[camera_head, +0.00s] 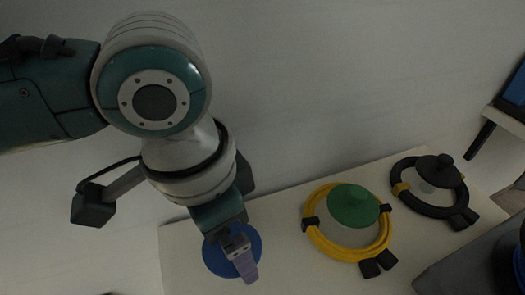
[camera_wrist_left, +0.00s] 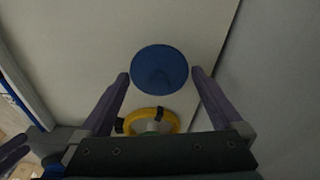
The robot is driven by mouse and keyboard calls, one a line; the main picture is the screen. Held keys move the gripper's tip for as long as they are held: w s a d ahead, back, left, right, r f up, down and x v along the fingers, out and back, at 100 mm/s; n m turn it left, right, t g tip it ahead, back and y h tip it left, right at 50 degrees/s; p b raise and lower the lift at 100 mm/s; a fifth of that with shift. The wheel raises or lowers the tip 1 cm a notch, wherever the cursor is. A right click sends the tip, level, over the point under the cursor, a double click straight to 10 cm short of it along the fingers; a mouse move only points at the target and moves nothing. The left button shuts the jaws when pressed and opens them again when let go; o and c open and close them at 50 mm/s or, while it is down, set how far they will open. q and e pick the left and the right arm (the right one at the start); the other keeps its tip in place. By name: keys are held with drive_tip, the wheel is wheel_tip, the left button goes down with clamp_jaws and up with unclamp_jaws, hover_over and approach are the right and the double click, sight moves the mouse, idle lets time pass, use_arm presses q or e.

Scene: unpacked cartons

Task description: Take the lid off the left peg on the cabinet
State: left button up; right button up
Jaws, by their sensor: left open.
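The blue round lid (camera_head: 212,257) is at the left end of the pale cabinet top (camera_head: 285,260). Any peg under it is hidden. My left gripper (camera_head: 245,268) is over the lid in the head view and covers part of it. In the left wrist view the whole lid (camera_wrist_left: 159,68) shows between the two spread purple fingers of my left gripper (camera_wrist_left: 160,75). The fingers are open, with gaps to the lid on both sides. Whether they are level with it I cannot tell.
Farther right, a black cable ring (camera_head: 405,203) lies around a black lid (camera_head: 439,171). A grey body (camera_head: 470,255) with a dark side stands at the lower right.

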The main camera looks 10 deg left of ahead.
use_arm(q)
drive_tip(key=c, duration=1)
use_arm(e)
drive_tip(key=shift+d, duration=0.1)
use_arm(q)
drive_tip(key=shift+r, duration=0.1)
use_arm(e)
drive_tip(key=shift+r, duration=0.15)
